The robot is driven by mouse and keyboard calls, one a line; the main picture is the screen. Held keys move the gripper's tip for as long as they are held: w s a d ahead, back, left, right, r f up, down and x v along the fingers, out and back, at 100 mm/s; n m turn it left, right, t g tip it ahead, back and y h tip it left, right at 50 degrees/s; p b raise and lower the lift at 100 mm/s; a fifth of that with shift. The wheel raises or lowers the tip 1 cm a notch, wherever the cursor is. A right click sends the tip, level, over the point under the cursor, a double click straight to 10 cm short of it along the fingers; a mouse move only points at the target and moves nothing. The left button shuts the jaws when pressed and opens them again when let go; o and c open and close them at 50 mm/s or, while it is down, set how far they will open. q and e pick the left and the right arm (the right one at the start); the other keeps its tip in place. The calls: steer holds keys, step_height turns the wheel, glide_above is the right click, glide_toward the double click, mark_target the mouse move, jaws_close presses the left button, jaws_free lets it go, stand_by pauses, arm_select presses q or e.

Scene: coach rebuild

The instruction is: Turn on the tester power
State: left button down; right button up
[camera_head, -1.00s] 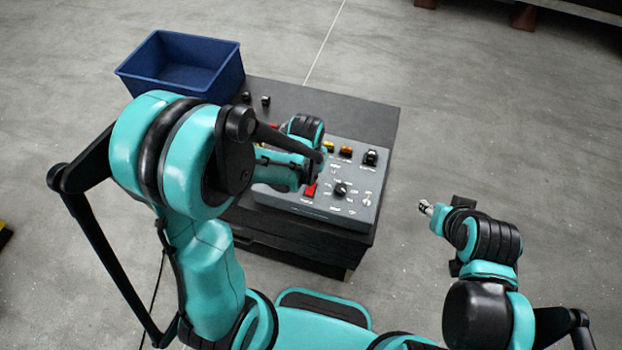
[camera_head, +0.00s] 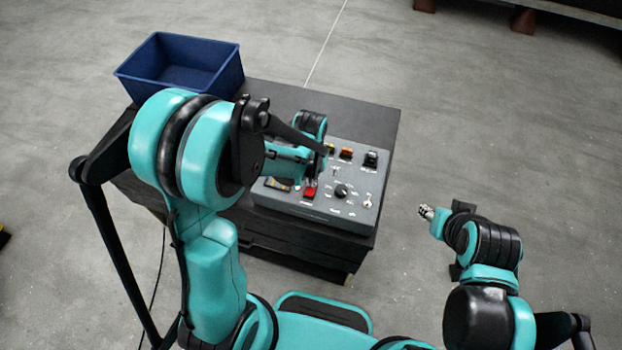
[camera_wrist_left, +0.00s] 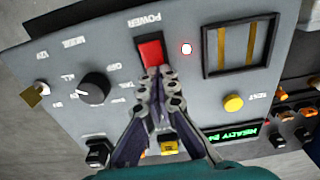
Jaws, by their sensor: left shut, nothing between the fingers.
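The tester (camera_head: 340,215) is a grey sloped panel on a dark cabinet. Its red power switch (camera_head: 309,192) sits at the near edge. In the left wrist view the red switch (camera_wrist_left: 150,52) is under the word POWER, seen upside down. My right gripper (camera_head: 426,212) is off to the right, away from the tester, too small to read.
A blue bin (camera_head: 185,68) stands at the cabinet's back left. The floor to the right is clear.

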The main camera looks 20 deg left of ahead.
arm_select(q)
steer(key=shift+s, duration=0.2)
steer(key=shift+s+r, duration=0.1)
steer(key=shift+s, duration=0.05)
steer(key=shift+s+r, duration=0.15)
steer(key=shift+s, duration=0.3)
steer(key=shift+w, duration=0.1)
steer(key=shift+r+p, duration=0.4)
steer(key=shift+p, duration=0.05)
steer(key=r+p, duration=0.1)
steer(key=r, duration=0.2)
steer(key=r+p, duration=0.1)
steer(key=r, duration=0.1)
steer(key=shift+w+p, duration=0.35)
step_height(320, 180, up, 8)
steer(key=w+p, duration=0.1)
